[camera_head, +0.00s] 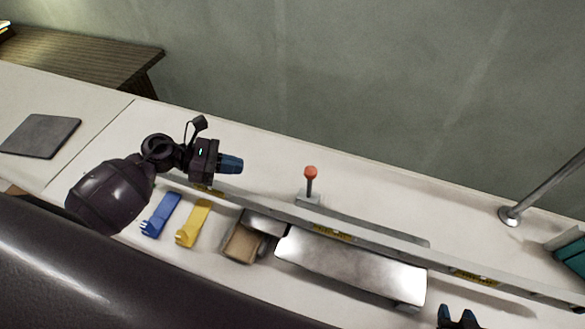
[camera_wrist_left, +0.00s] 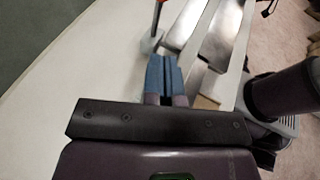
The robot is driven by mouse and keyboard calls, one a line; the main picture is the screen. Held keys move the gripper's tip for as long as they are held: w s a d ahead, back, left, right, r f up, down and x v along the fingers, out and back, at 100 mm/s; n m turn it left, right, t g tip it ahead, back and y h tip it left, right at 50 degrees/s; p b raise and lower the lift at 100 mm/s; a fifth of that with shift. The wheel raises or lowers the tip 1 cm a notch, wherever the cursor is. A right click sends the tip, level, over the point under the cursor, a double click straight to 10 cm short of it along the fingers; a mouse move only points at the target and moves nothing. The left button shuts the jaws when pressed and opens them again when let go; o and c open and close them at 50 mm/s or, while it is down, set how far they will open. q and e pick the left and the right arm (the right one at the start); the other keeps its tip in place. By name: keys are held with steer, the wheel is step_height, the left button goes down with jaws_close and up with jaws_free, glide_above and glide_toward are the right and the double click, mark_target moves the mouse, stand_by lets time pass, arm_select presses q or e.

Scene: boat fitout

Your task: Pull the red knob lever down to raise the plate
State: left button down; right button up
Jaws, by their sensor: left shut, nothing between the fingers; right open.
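The red knob lever (camera_head: 310,173) stands upright on a small metal base behind the long rail, near the middle of the head view. The lever also shows at the top of the left wrist view (camera_wrist_left: 157,14), partly cut off. The metal plate (camera_head: 350,265) lies in front of the rail, to the right of the lever's base. My left gripper (camera_head: 240,164) is shut and empty, to the left of the knob and apart from it. Its blue fingertips show together in the left wrist view (camera_wrist_left: 161,62). My right gripper (camera_head: 458,316) is open at the bottom edge, partly cut off.
A blue part (camera_head: 160,215) and a yellow part (camera_head: 194,223) lie in front of the rail, beside a brown box (camera_head: 243,243). A dark flat panel (camera_head: 40,136) lies at left. A metal post (camera_head: 540,190) and a teal box (camera_head: 572,248) stand at right.

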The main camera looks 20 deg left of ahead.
steer(key=shift+w, duration=0.15)
arm_select(q)
steer(key=shift+w+d, duration=0.1)
arm_select(e)
steer(key=shift+w+r, duration=0.2)
arm_select(q)
steer(key=p, duration=0.2)
glide_toward(310, 184)
steer(key=w+d+r, duration=0.2)
steer(key=d, duration=0.2)
arm_select(e)
steer(key=shift+s+a+r, duration=0.1)
steer(key=shift+r, duration=0.55)
steer(key=shift+s+r, duration=0.1)
arm_select(q)
steer(key=shift+w+d+f, duration=0.25)
steer(key=shift+d+f, duration=0.05)
steer(key=shift+d, duration=0.1)
steer(key=shift+w, duration=0.1)
arm_select(e)
steer(key=shift+w+r, duration=0.35)
steer(key=shift+w, duration=0.15)
